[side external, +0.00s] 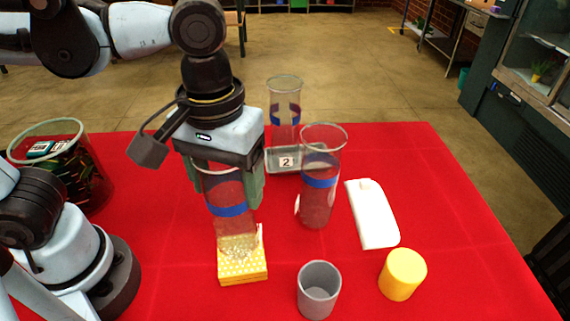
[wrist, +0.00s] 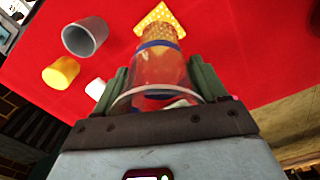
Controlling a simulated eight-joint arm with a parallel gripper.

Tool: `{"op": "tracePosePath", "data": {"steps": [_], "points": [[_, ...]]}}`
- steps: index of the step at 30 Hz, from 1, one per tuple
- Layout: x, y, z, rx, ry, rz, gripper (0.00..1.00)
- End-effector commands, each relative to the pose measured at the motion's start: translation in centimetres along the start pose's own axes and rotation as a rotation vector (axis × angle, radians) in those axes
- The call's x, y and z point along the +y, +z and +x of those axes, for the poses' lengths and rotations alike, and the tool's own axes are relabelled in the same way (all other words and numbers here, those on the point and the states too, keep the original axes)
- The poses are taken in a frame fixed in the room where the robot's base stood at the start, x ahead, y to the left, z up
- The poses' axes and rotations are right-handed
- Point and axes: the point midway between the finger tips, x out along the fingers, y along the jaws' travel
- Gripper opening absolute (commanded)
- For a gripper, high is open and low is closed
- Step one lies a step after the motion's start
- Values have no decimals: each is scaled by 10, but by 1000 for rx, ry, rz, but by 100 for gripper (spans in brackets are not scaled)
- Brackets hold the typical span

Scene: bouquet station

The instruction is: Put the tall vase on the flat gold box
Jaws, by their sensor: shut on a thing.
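My gripper (side external: 227,180) is shut on a tall clear vase with a blue band (side external: 229,211), one finger on each side near its rim. The vase is upright, and its lower end is over the flat gold box (side external: 243,270), which is yellow with white dots. I cannot tell whether the vase's base touches the box top. In the wrist view, the vase (wrist: 158,68) extends away from between my fingers (wrist: 160,82), with the gold box (wrist: 163,14) beyond its base, partly hidden by it.
Close on the right stands another clear vase with a blue band (side external: 320,182). Behind it is a glass vase (side external: 285,100) by a "2" sign (side external: 286,162). A white flat object (side external: 372,215), grey cup (side external: 318,291) and yellow cylinder (side external: 402,274) are to the right. A dark-filled glass container (side external: 75,180) is left.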

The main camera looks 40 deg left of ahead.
Motion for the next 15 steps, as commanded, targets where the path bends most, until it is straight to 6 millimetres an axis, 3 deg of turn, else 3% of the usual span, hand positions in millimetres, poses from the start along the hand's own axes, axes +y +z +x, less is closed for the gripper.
{"op": "tracePosePath", "data": {"steps": [5, 15], "points": [[0, 0, 13, 0, 0, 0, 0], [0, 0, 15, 0, 0, 0, 0]]}}
